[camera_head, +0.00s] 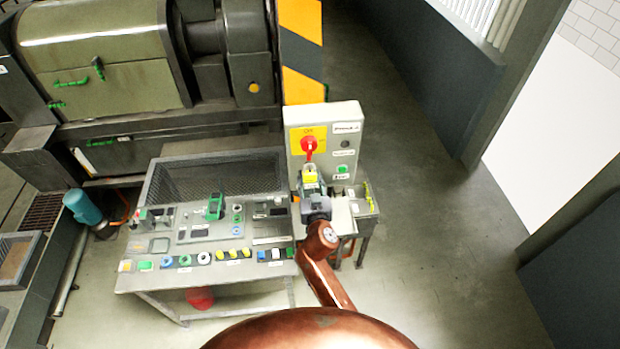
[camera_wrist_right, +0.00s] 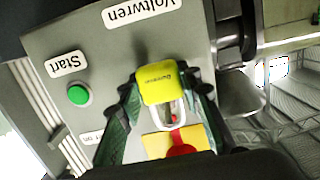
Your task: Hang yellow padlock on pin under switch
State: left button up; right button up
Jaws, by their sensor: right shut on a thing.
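The yellow padlock (camera_head: 309,173) is between the fingers of my right gripper (camera_head: 311,182), just below the red rotary switch (camera_head: 309,146) on its yellow plate (camera_head: 296,136). In the right wrist view, the green-black fingers of the right gripper (camera_wrist_right: 163,98) are shut on the padlock body (camera_wrist_right: 157,84). The metal shackle (camera_wrist_right: 169,114) points toward the red switch (camera_wrist_right: 181,151) and overlaps a red part there. I cannot tell whether the shackle is around the pin. The pin is not clearly visible. My left gripper is not in view.
The grey switch box (camera_head: 345,112) also carries a green start button (camera_head: 342,169). A control desk (camera_head: 205,260) with several coloured buttons and small items stands to the left. A large machine (camera_head: 95,60) fills the back left. Open floor (camera_head: 440,250) lies to the right.

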jog(key=o, duration=0.7)
jog(key=shift+d+f, duration=0.15)
jog(key=shift+f, duration=0.4)
jog(key=o, duration=0.5)
jog(key=shift+w+f, duration=0.2)
jog(key=shift+w, duration=0.2)
jog(key=shift+c, duration=0.2)
jog(key=shift+r, duration=0.1)
jog(key=shift+r, duration=0.1)
jog(key=o, duration=0.6)
jog(key=shift+c, duration=0.2)
jog(key=shift+s+r, duration=0.1)
